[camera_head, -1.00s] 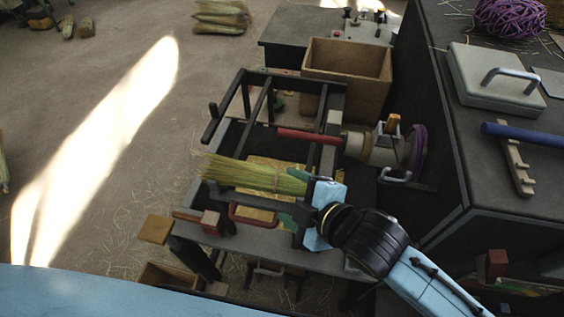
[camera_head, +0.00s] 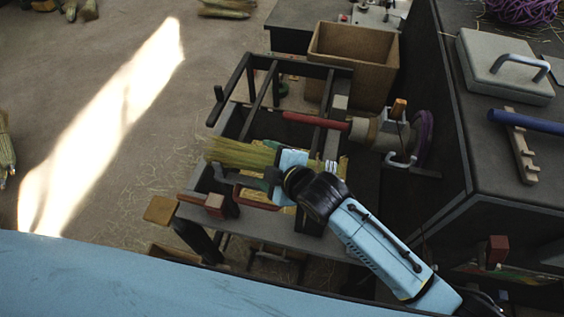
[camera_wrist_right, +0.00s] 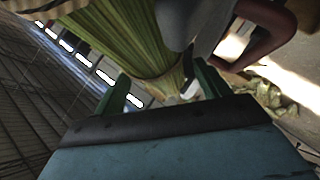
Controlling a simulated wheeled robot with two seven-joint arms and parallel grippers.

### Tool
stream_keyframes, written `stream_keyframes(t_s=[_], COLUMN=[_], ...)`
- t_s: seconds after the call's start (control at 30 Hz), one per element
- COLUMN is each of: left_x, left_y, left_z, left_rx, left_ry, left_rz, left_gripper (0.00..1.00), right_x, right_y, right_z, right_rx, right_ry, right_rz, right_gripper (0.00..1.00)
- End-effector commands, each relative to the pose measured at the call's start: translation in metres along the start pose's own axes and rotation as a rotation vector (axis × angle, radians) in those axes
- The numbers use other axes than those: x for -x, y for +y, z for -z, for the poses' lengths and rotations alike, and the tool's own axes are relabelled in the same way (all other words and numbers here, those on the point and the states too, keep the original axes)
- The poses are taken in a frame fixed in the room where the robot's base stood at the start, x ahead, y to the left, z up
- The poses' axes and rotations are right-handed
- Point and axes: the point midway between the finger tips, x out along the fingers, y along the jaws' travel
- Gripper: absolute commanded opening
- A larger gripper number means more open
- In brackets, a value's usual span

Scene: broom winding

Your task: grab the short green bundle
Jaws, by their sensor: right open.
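The green bundle (camera_head: 237,152) lies on the black-framed bench, its loose bristle end pointing left. My right gripper (camera_head: 258,168) is at the bundle's right part and hides that part in the head view. In the right wrist view the gripper's two green fingers (camera_wrist_right: 163,80) stand apart, and the green stalks (camera_wrist_right: 130,35) narrow down toward the space between them. I cannot tell whether the fingers touch the bundle. My left gripper is not in view.
A red bar (camera_head: 312,120) and a winding head with a purple wheel (camera_head: 424,138) sit just behind the bundle. A cardboard box (camera_head: 350,65) stands behind the bench. A dark table (camera_head: 480,150) is at right. Open floor lies left.

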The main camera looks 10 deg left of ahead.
Motion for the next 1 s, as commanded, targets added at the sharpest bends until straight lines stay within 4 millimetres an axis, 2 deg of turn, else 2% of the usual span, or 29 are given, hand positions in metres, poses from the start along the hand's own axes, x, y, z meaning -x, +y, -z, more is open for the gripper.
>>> stream_keyframes(t_s=[0.13,0.43,0.8,1.0], left_x=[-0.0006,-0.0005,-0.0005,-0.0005], left_y=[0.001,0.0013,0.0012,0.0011], left_z=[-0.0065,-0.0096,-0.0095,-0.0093], left_rx=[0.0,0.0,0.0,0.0], left_ry=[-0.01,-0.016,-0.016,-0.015], left_rz=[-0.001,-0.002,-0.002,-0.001], left_gripper=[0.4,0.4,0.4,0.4], right_x=[-0.012,-0.014,-0.0138,-0.0135], right_y=[0.0004,0.0001,-0.0001,0.0004], right_z=[0.0,-0.0003,-0.0004,0.0], right_rx=[0.001,0.001,0.001,0.001], right_ry=[0.0,0.0,0.0,0.0], right_rz=[-0.001,-0.001,0.0,-0.001], right_gripper=[0.74,0.73,0.25,0.25])
